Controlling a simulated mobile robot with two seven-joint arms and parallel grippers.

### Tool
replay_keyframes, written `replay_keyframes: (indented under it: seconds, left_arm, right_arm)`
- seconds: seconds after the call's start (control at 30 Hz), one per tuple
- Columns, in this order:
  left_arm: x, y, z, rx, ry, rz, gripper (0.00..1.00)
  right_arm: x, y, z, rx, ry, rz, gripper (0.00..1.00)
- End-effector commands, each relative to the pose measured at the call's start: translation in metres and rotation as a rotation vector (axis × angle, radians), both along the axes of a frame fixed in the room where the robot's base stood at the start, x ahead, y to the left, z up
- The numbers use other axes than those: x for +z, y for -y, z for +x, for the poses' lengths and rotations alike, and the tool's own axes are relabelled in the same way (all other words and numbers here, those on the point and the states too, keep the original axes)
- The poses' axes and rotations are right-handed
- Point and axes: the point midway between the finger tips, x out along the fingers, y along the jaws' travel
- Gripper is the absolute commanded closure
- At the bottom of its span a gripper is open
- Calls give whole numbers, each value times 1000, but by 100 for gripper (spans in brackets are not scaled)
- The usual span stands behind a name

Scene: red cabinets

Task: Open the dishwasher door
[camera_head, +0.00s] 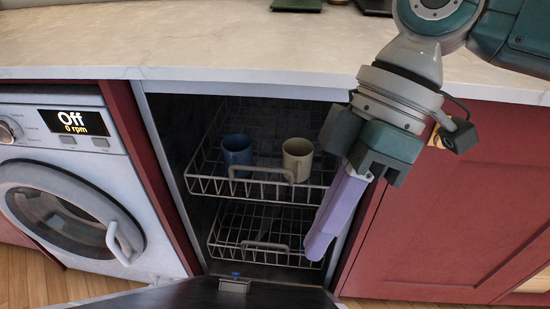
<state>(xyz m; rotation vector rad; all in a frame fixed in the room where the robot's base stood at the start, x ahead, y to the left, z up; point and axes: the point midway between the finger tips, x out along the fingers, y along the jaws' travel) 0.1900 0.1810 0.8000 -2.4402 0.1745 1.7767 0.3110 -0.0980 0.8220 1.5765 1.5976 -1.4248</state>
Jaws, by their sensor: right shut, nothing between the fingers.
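The dishwasher stands open under the counter, and its dark door (200,297) is swung down at the bottom of the picture, with only its upper part in view. Inside are an upper rack (215,186) and a lower rack (225,245). A blue mug (237,152) and a beige mug (297,158) stand in the upper rack. My right gripper (318,250) is shut and empty. Its purple fingers point down in front of the right side of the dishwasher opening, above the lowered door. My left gripper is not in view.
A washing machine (75,200) showing "Off" stands to the left. Red cabinet doors (460,210) are to the right. The pale countertop (200,40) runs above, with dark items at its back. Wooden floor shows at lower left.

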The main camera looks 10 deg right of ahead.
Motion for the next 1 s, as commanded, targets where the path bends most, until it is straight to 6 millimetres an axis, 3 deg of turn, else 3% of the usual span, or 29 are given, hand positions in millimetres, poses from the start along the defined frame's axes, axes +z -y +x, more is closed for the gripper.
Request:
replay_keyframes:
  seconds: [0.37,0.6,1.0]
  left_arm:
    - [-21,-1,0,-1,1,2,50]
    - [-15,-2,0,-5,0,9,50]
    - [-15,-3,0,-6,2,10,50]
  right_arm:
    - [-73,-35,-19,0,-2,2,100]
    - [-85,-44,-46,2,-2,0,100]
    - [-88,-46,-51,-1,0,0,100]
